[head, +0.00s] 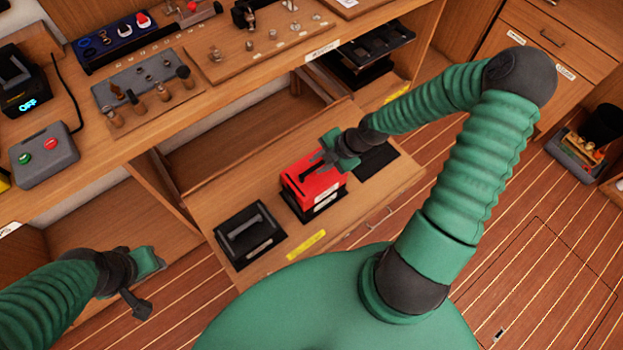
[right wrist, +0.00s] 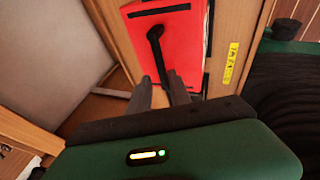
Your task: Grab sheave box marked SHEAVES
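A red box (head: 318,190) with a black handle and a white label sits in a black tray on a low wooden surface. The label is too small to read. My right gripper (head: 318,162) is over the top of the red box. In the right wrist view, the red box (right wrist: 188,50) lies just beyond the two fingers (right wrist: 162,85). They stand apart, with the end of the black handle (right wrist: 156,42) between or just beyond them; contact is unclear. My left gripper (head: 143,282) is empty at the lower left, away from the box; its finger gap is unclear.
A dark box with a grey handle (head: 249,234) stands left of the red box. A dark pad (head: 376,160) lies to its right. A yellow label (head: 306,244) marks the front edge. The bench above (head: 225,110) holds tools and a button box (head: 44,154).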

